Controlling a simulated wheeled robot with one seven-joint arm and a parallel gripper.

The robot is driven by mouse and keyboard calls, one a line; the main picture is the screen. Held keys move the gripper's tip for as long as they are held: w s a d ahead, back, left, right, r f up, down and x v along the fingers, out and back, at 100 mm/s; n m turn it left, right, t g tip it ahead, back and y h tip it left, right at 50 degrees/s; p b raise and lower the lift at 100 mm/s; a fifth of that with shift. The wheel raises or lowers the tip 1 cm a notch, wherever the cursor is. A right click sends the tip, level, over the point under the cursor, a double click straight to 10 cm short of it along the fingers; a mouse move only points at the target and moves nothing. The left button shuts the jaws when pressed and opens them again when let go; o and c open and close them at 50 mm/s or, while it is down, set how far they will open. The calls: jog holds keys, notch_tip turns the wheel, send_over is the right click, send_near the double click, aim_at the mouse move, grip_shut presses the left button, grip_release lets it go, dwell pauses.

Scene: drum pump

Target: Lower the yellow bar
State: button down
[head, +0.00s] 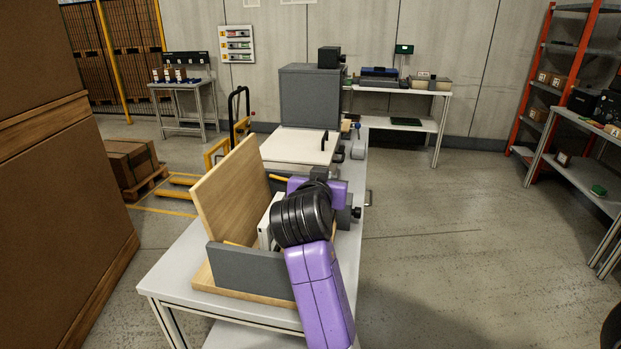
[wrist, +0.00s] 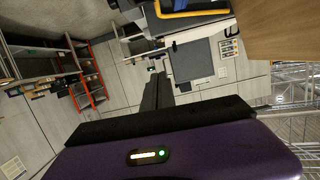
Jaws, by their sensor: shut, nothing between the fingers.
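The yellow bar (head: 279,178) shows as a short piece behind the wooden board, partly hidden by my purple arm in the head view. In the wrist view the yellow bar (wrist: 192,13) runs along the top edge, bent at its left end, in front of a dark fixture. My gripper (wrist: 156,92) is shut and empty, its dark fingers together in the middle of the wrist view. The fingers are apart from the bar in that picture. In the head view my arm hides most of the gripper and fixture.
An upright wooden board (head: 228,192) and a grey block (head: 248,270) stand on the workbench (head: 182,284) beside my arm. A white box with a dark handle (head: 298,147) and a grey cabinet (head: 310,97) stand behind.

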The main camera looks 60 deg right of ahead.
jog(key=shift+m+t, duration=0.4)
jog(key=shift+m, duration=0.4)
jog(key=shift+s+d+f+b, duration=0.1)
jog(key=shift+s+f+b, duration=0.15)
jog(key=shift+f+b, duration=0.3)
jog(key=shift+s+d+f+b, duration=0.15)
jog(key=shift+s+f+b, duration=0.2)
jog(key=shift+f, duration=0.3)
jog(key=shift+s+d+f+b, duration=0.1)
jog(key=shift+s+f+b, duration=0.1)
jog(key=shift+f+b, duration=0.35)
